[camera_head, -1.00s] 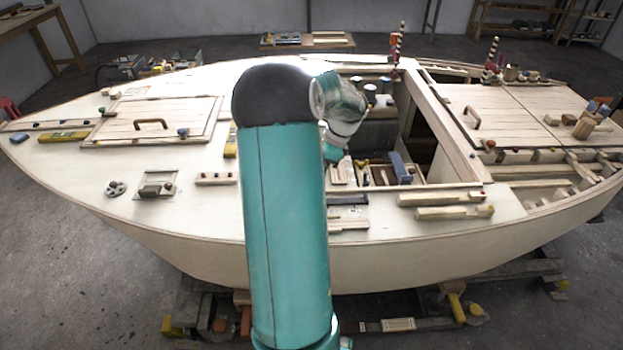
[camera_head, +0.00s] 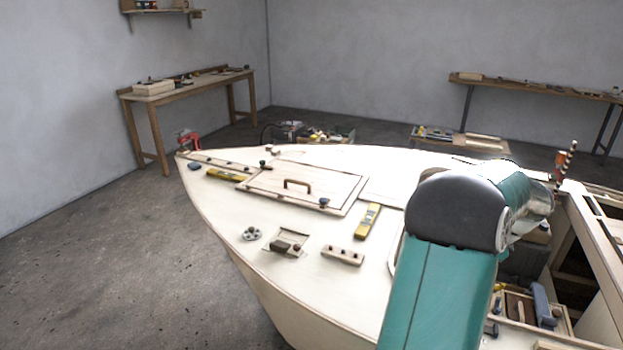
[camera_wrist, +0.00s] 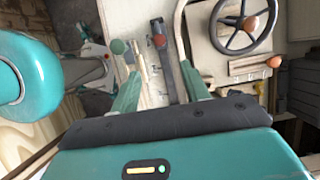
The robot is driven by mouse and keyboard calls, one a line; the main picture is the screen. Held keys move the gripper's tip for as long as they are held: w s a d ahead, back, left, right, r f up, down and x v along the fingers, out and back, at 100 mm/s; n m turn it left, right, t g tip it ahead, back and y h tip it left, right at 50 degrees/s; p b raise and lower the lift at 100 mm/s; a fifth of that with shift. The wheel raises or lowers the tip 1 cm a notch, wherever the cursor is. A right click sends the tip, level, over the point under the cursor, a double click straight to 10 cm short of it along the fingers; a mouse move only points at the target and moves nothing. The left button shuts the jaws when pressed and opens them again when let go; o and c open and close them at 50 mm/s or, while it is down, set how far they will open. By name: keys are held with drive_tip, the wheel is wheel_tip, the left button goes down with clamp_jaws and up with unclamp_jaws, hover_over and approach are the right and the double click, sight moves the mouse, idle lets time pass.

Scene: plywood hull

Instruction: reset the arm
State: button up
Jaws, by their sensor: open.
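My arm (camera_head: 440,290) rises at the right of the head view, bent at a dark elbow over the hull. My gripper is hidden behind the arm there. In the wrist view my gripper (camera_wrist: 160,88) is open, its two green fingers spread apart with nothing held between them. Beyond the fingers are a pale wood strip and a dark strap-like tool (camera_wrist: 163,50) on a light panel. I cannot tell how far off they are.
The plywood hull (camera_head: 225,205) fills the lower middle, with a handled hatch (camera_head: 335,186) and an open cockpit at right. A wheel with orange knobs (camera_wrist: 222,40) shows in the wrist view. A bench (camera_head: 165,98) stands back left. Bare floor lies left.

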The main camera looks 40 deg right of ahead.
drive_tip(key=w+a+r+n, duration=0.3)
drive_tip(key=w+a+n, duration=0.2)
drive_tip(key=a, duration=0.4)
drive_tip(key=w+a+r+n, duration=0.3)
drive_tip(key=w+a+n, duration=0.15)
drive_tip(key=a, duration=0.45)
drive_tip(key=w+a+r+n, duration=0.3)
drive_tip(key=w+a+n, duration=0.25)
drive_tip(key=a, duration=0.35)
drive_tip(key=s+a+n+h, duration=0.1)
drive_tip(key=s+a+n, duration=0.1)
drive_tip(key=a+n, duration=0.6)
drive_tip(key=s+a+n+t+h, duration=0.1)
drive_tip(key=s+a+n, duration=0.2)
drive_tip(key=a+n, duration=0.5)
drive_tip(key=a, duration=0.9)
drive_tip(key=shift+s+t, duration=0.25)
drive_tip(key=shift+t, duration=0.05)
drive_tip(key=shift+c, duration=1.1)
drive_tip(key=shift+d, duration=0.1)
